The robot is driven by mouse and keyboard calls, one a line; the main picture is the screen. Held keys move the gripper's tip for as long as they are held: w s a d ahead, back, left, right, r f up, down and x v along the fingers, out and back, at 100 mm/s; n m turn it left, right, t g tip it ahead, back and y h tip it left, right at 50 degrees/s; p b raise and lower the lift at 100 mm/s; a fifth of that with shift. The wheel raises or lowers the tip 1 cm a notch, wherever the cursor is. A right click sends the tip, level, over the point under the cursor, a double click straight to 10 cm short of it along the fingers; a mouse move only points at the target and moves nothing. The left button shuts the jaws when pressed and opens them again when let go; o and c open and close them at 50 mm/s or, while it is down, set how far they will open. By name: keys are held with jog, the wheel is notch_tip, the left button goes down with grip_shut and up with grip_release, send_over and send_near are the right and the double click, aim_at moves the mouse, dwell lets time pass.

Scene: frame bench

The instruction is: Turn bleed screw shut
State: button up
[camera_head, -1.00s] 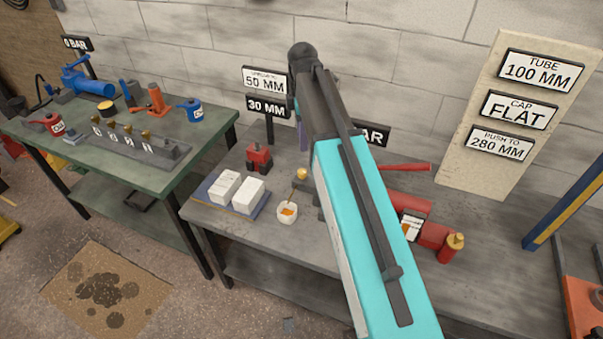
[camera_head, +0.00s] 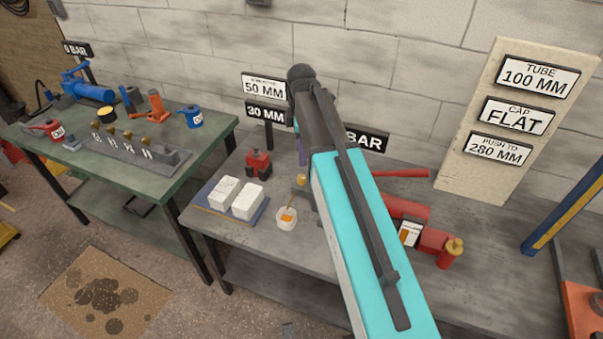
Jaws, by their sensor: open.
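A small brass-coloured fitting (camera_head: 300,181), which looks like the bleed screw, shows just left of my arm on the grey bench. A thin tube runs down from it to a white cup (camera_head: 287,219) with orange fluid. A red pump body (camera_head: 432,241) with a red handle (camera_head: 403,173) lies on the bench, right of my arm. My teal and black arm crosses in front and hides the middle of the pump. My gripper is hidden behind the arm, so its place relative to the screw cannot be seen.
Two white boxes (camera_head: 236,197) on a blue tray and a red block (camera_head: 258,165) stand on the grey bench's left part. A green bench (camera_head: 205,150) with tools is further left. Signs stand behind; a blue post (camera_head: 562,213) is at right.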

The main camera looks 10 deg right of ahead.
aim_at(301, 178)
jog(key=shift+f+p, duration=1.25)
jog(key=shift+f, duration=4)
